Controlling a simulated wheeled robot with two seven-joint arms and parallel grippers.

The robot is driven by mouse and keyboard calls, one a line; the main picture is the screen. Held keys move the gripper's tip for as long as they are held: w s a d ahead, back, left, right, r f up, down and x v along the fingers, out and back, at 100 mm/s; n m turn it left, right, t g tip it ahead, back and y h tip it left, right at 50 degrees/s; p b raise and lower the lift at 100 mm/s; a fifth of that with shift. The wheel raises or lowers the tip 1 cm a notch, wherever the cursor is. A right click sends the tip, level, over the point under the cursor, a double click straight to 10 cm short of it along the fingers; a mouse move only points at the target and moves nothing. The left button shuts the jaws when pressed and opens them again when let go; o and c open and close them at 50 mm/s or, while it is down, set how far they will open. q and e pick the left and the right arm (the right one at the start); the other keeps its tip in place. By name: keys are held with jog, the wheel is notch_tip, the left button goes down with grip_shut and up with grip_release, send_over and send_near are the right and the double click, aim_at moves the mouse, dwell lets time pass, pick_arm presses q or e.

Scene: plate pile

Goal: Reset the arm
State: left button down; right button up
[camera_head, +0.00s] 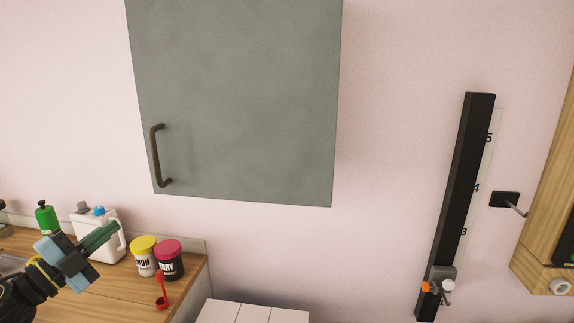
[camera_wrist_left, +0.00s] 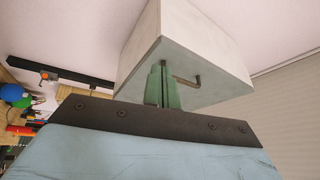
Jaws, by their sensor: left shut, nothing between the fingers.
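My left gripper (camera_head: 100,236) shows at the lower left of the head view, with green fingers closed together and nothing between them. It is raised in front of the wooden counter, and its fingers overlap a white jug (camera_head: 88,222) in the picture. My right gripper is in neither view.
A grey cabinet (camera_head: 240,100) with a dark handle (camera_head: 156,157) hangs on the wall. A black rail (camera_head: 466,170) is at right.

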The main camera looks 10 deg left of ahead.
pick_arm(q)
jog(key=s+d+f+n+g+y, duration=0.4)
jog(key=s+f+n+y, duration=0.2)
jog(key=f+n, duration=0.3)
jog(key=s+d+f+n+g+y, duration=0.35)
jog(key=s+f+n+y, duration=0.3)
jog(key=f, duration=0.55)
jog(key=s+d+f+n+g+h, duration=0.1)
jog(key=s+d+f+g+h, duration=0.2)
jog(key=s+d, duration=0.4)
jog(key=s+d+f+n+g+h, duration=0.1)
jog(key=s+d+f+g+h, duration=0.15)
jog(key=s+d+g, duration=0.5)
jog(key=s+a+f+t+y+b, duration=0.1)
jog(key=s+f+b, duration=0.1)
jog(key=f, duration=1.3)
jog(key=s+a+f+b, duration=0.1)
jog(key=f+b, duration=0.2)
jog(key=f, duration=1.2)
jog(key=s+a+f+g+b, duration=0.1)
jog(key=s+a+f+b, duration=0.2)
jog(key=s+f, duration=1.3)
notch_tip(320, 180, down, 3)
jog(key=shift+s+a+f+b, duration=0.1)
jog(key=shift+s+a+b, duration=0.05)
jog(key=shift+s+b, duration=0.3)
